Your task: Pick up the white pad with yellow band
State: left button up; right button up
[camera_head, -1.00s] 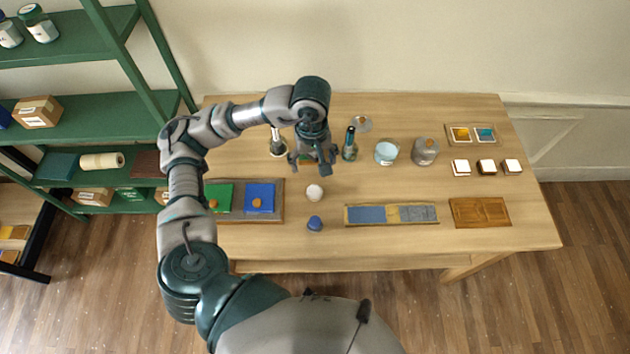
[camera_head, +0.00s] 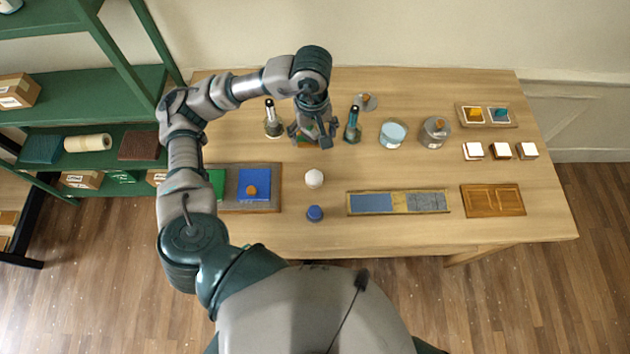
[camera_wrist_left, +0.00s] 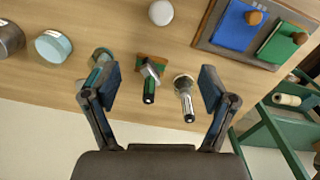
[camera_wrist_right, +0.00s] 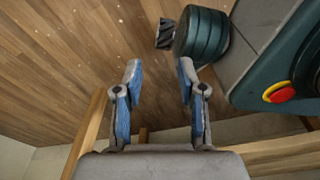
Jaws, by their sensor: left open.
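Three small white-topped pads stand in a row at the right of the table in the head view: left pad (camera_head: 473,151), middle pad (camera_head: 501,151) and right pad (camera_head: 527,150). Their side bands are too small for me to tell which is yellow. My left gripper (camera_head: 313,138) is open over the back middle of the table, well left of the pads. In the left wrist view its fingers (camera_wrist_left: 160,78) are spread, with bottles and a small green-brown thing beyond them. My right gripper (camera_wrist_right: 158,66) is open and empty over the floor, outside the head view.
A tray (camera_head: 486,125) with yellow and teal pieces lies behind the pads; a brown wooden panel (camera_head: 492,200) lies in front. A metal jar (camera_head: 435,131), pale blue bowl (camera_head: 393,134) and teal bottle (camera_head: 353,124) stand between my left gripper and the pads. Green shelves (camera_head: 100,90) rise at left.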

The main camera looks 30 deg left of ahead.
pick_arm(q)
notch_tip(320, 180, down, 5)
jog(key=b, duration=0.3)
send_over(314, 176)
jog(key=f, duration=0.5)
jog(key=f+b, duration=0.1)
jog(key=f, duration=0.5)
jog(key=shift+w+a+f, duration=0.15)
jog(key=shift+w+f, duration=0.05)
jog(key=shift+f, duration=0.05)
jog(key=shift+a+f, duration=0.1)
jog(key=shift+f, duration=0.5)
jog(key=f, duration=0.5)
jog(key=shift+s+d, duration=0.25)
pick_arm(e)
jog(key=w, duration=0.1)
jog(key=w+f, duration=0.1)
jog(key=w, duration=0.1)
jog(key=shift+w+a+f, duration=0.3)
jog(key=shift+w+a, duration=0.05)
jog(key=shift+a, duration=0.05)
pick_arm(q)
jog(key=c, duration=1)
